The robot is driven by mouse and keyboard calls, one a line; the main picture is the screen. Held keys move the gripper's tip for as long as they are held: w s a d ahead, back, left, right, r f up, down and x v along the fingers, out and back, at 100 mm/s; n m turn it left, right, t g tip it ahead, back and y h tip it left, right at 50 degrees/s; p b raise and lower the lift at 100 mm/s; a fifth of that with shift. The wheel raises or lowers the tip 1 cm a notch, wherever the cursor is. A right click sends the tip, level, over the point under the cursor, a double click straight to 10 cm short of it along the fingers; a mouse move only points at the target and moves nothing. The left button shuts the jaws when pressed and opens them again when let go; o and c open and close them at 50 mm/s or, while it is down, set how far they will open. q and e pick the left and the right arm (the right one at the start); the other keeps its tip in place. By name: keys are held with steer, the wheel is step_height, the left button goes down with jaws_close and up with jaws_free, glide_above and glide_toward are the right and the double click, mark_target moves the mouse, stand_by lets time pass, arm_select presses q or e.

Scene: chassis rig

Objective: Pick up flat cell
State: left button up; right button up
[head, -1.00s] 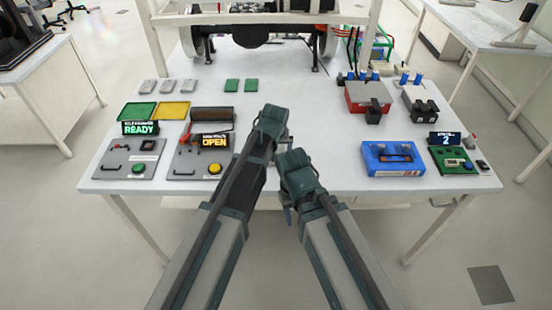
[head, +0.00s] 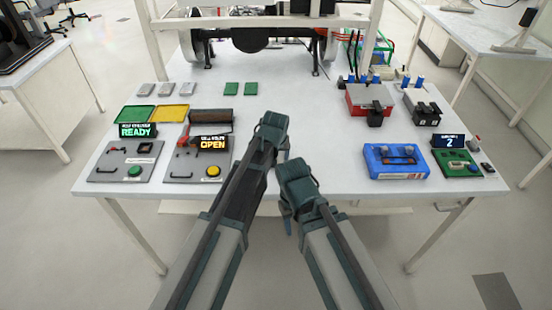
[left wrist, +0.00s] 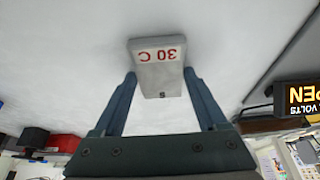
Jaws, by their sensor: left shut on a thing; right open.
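In the left wrist view, my left gripper (left wrist: 160,86) is shut on a pale grey flat cell (left wrist: 157,68) with red "30 C" lettering, which shows upside down. A finger is on each side of it. In the head view, my left arm reaches over the table's front edge, and its hand hides the held cell. My right gripper (head: 289,216) hangs at the front edge, beside the left arm. It is open, with its fingers mostly hidden behind the wrist.
Panels reading READY (head: 124,169) and OPEN (head: 191,169) stand front left. A blue box (head: 396,175), a red box (head: 363,95) and a green board (head: 468,168) stand right. The table's middle is clear.

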arm_select(q)
steer(key=shift+c, duration=0.8)
steer(key=shift+r, duration=0.1)
